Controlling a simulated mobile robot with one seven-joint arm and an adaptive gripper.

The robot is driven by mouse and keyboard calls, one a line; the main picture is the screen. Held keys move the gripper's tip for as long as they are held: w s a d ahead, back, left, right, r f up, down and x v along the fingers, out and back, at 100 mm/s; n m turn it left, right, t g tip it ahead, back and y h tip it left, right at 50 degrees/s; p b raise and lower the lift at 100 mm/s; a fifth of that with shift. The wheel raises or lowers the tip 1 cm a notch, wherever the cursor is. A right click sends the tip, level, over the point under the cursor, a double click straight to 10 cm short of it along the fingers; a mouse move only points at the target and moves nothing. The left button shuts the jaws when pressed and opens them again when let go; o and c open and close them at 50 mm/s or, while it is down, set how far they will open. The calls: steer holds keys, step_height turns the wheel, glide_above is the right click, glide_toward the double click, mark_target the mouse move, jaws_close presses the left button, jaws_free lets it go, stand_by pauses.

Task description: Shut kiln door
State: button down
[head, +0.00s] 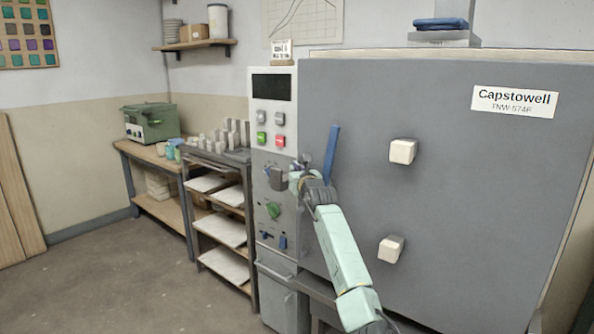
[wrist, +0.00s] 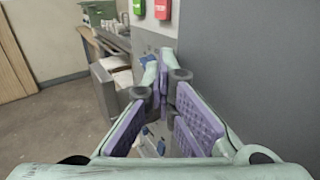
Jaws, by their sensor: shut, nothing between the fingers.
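The kiln door (head: 450,190) is a large grey panel with a "Capstowell" label (head: 514,100) and two pale blocks on its face. It looks flat or nearly flat against the kiln; I cannot tell whether a small gap is left. A blue bar handle (head: 331,150) stands upright near its left edge. My gripper (head: 296,180) is beside the handle's lower end, in front of the control panel; contact cannot be told. In the wrist view my gripper (wrist: 160,85) is shut and empty, with the grey door (wrist: 255,60) to its right.
The control panel (head: 272,125) has a dark screen, green and red buttons, and knobs below. A rack of pale shelves (head: 222,230) and a wooden bench (head: 160,150) with a green machine (head: 148,122) stand to the left. Open floor (head: 120,280) lies in front of them.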

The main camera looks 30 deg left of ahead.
steer(key=shift+w+d+r, duration=0.1)
steer(key=shift+w+d, duration=0.2)
steer(key=shift+w, duration=0.3)
steer(key=shift+d, duration=0.15)
steer(key=s+a+v, duration=0.1)
steer(key=v, duration=1)
steer(key=shift+s+d, duration=0.2)
steer(key=shift+s, duration=0.05)
